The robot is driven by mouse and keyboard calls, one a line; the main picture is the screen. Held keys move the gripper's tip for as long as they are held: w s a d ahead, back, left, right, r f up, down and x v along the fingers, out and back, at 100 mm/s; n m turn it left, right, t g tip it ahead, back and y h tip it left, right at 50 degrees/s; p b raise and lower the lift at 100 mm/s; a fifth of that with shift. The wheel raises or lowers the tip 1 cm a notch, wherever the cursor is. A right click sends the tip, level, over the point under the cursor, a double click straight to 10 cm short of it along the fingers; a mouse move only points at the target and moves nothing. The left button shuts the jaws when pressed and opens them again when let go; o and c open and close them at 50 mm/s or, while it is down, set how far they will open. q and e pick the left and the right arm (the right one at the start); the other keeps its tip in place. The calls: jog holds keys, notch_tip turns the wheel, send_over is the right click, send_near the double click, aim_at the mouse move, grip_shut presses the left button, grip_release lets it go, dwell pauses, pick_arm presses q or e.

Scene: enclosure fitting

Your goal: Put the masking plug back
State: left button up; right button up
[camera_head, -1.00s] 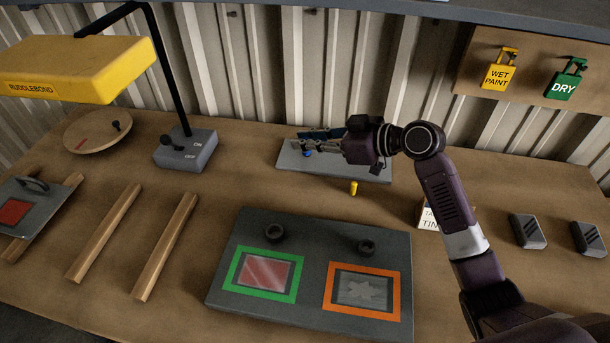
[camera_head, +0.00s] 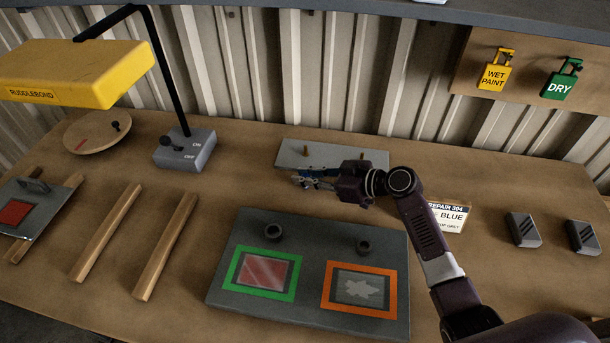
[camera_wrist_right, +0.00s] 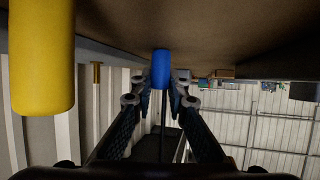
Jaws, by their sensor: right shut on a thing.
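My right gripper (camera_head: 304,179) is shut on a blue plug, just in front of the grey plate (camera_head: 345,158) at the back of the bench. In the right wrist view the blue plug (camera_wrist_right: 161,68) sits between the fingertips (camera_wrist_right: 160,92). A yellow plug (camera_wrist_right: 42,55) stands large at the left of that view, apart from the fingers. In the head view the yellow plug is hidden, likely behind my gripper. My left gripper is not in view.
A dark panel (camera_head: 225,292) with green and orange frames and two dark rings lies in front. Wooden rails (camera_head: 165,247) and a yellow lamp (camera_head: 75,72) are left.

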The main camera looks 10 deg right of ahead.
jog(key=shift+f, duration=0.2)
jog(key=o, duration=0.8)
jog(key=shift+r, duration=0.1)
jog(key=shift+r, duration=0.15)
jog(key=shift+s+d, duration=0.15)
jog(key=shift+d, duration=0.05)
jog(key=b+v, duration=0.3)
jog(key=v, duration=0.7)
jog(key=shift+s+d+r, duration=0.1)
jog(key=shift+s+d, duration=0.1)
jog(key=shift+d, duration=0.05)
jog(key=shift+s+d+r, duration=0.25)
jog(key=shift+s+r, duration=0.05)
